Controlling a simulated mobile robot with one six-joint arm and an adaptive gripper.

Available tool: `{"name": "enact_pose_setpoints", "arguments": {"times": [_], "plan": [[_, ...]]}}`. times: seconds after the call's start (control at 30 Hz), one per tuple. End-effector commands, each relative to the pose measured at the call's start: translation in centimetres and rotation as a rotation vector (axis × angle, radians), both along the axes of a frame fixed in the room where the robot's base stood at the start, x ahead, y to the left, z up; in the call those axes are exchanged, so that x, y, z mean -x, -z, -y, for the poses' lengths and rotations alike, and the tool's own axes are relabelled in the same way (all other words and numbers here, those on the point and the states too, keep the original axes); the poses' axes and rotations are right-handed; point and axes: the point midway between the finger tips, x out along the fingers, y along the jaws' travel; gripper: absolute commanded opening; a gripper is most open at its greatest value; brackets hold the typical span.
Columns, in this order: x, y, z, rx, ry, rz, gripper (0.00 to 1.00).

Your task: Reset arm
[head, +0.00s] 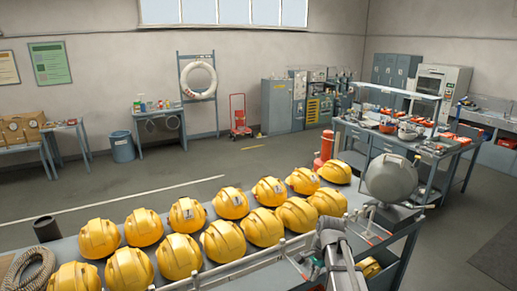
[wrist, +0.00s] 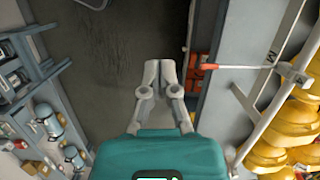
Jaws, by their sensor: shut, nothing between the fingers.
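My gripper (wrist: 158,68) shows in the wrist view with its two grey fingers together at the tips and nothing between them. It hangs over dark floor (wrist: 110,50), beside the edge of a grey table or shelf (wrist: 218,90). In the head view part of my arm (head: 338,258) shows at the bottom, in front of the right end of the long table; the fingertips cannot be made out there.
Rows of yellow helmets (head: 180,256) cover the long table. A round grey device (head: 391,178) stands at its right end. In the wrist view a red-ended rod (wrist: 238,67) juts toward the gripper from the right. Blue-grey shelving with cylinders (wrist: 48,120) is at left.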

Motion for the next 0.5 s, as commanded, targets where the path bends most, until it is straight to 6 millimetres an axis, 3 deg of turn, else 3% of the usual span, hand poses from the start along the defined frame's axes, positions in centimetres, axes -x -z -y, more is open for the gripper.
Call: {"name": "enact_pose_setpoints", "arguments": {"times": [0.3, 0.5], "plan": [[1.4, 3.5, -0.2, 0.012, -0.118, 0.033, 0.00], [2.9, 7.3, -0.5, 0.029, -0.257, 0.070, 0.00]]}}
